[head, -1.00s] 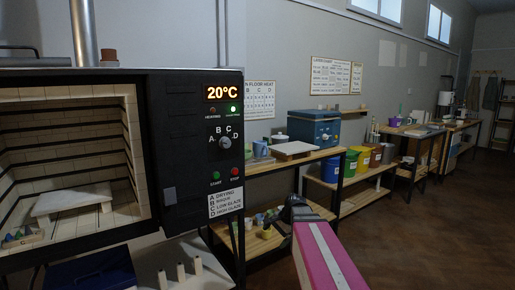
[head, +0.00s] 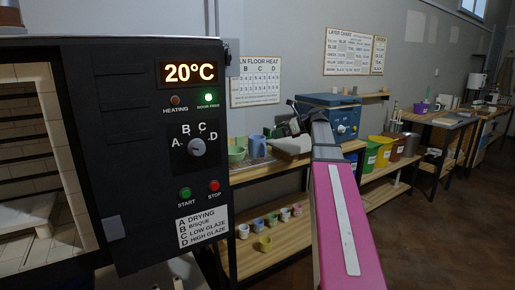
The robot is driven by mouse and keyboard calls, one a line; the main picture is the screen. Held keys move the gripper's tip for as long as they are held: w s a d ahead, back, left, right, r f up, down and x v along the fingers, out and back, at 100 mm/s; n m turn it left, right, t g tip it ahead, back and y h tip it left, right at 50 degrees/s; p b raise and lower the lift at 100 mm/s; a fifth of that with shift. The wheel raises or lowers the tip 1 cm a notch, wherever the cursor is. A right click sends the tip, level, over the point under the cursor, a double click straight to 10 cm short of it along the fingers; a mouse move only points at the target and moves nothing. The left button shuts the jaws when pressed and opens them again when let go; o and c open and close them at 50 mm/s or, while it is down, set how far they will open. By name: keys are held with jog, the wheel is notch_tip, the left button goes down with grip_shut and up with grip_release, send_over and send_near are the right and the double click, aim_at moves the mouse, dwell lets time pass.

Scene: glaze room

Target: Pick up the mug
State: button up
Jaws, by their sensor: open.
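My gripper (head: 287,119) is raised at the end of my pink arm, in front of the wooden work table. It looks open and empty, though its jaws are small and dark. A blue mug-like vessel (head: 256,146) stands on the table's top, left of my gripper and apart from it. I cannot tell which mug is the task's.
An open kiln (head: 45,150) with its control panel (head: 190,150) fills the left. A green bowl (head: 236,155) and a white slab (head: 292,145) are on the table, with a blue box (head: 345,124) behind. Coloured buckets (head: 379,150) stand at right. The right floor is clear.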

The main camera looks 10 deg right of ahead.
aim_at(258, 137)
jog(key=x, duration=1)
jog(key=shift+w+f, duration=0.15)
jog(key=c, duration=1.2)
jog(key=shift+c, duration=0.2)
jog(key=shift+r, duration=0.2)
